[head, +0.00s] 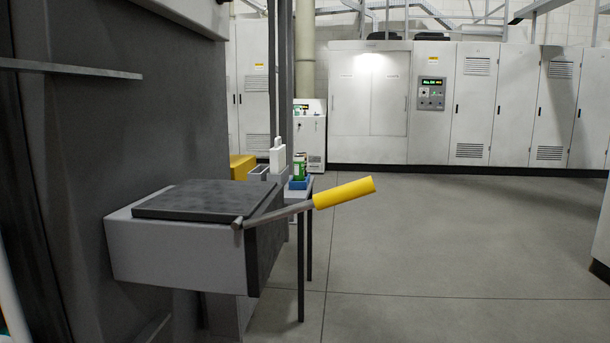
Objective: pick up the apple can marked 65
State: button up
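A small green can (300,167) stands on or in a blue holder (298,183) on a narrow table behind the grey machine block. It is too small and far off to read any mark, so I cannot tell whether it is the apple can marked 65. The block and its lever hide part of the table. My gripper is not in view.
A grey block (175,240) with a dark top plate juts out at the left. Its lever with a yellow handle (343,192) sticks out to the right. A yellow box (242,167) is behind it. White cabinets (368,95) line the back wall. The floor (450,250) at right is clear.

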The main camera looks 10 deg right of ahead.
aim_at(299, 160)
jog(key=i+l+z, duration=0.2)
jog(key=i+l, duration=0.15)
jog(key=i+l+z, duration=0.25)
jog(key=i, duration=0.3)
